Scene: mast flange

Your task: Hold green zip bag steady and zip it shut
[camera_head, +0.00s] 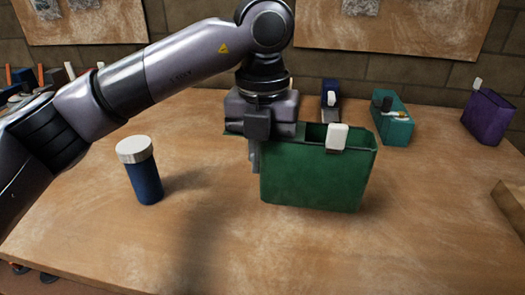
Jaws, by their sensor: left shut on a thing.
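The green zip bag (315,184) stands upright on the wooden table, right of the middle. Its top looks open, with a dark gap along it. A white zip pull (337,137) sits at the top edge, right of the bag's middle. My left gripper (254,165) points down at the bag's left end and is shut on that end, near the top. The gripper hides the bag's upper left corner. My right gripper is not in view.
A blue jar with a white lid (146,186) stands to the left. Behind are a small blue item (330,95), a teal box (392,127) and a purple bag (487,118). A wooden box edge (511,205) shows at right. The front table is clear.

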